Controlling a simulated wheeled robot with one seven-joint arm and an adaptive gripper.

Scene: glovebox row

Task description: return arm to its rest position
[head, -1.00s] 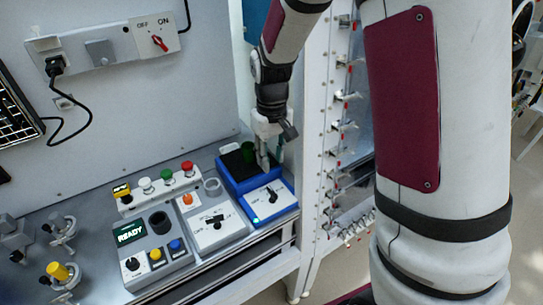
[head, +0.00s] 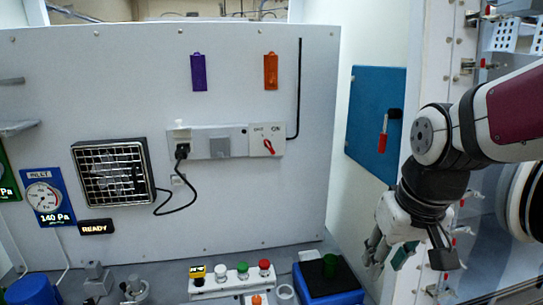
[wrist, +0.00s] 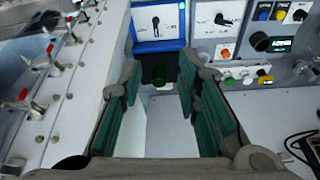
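My gripper (head: 385,250) hangs to the right of the blue box (head: 333,297) in the head view, at the end of my bent arm. In the wrist view my gripper (wrist: 158,80) shows two green-padded fingers spread apart, with nothing held between them.
A white frame post with metal clamps (wrist: 55,95) stands close to my arm. A blue panel with a red handle (head: 372,125) is on the side wall behind my gripper. A button strip (head: 232,283) sits on the bench. A socket rail (head: 222,143) is on the back wall.

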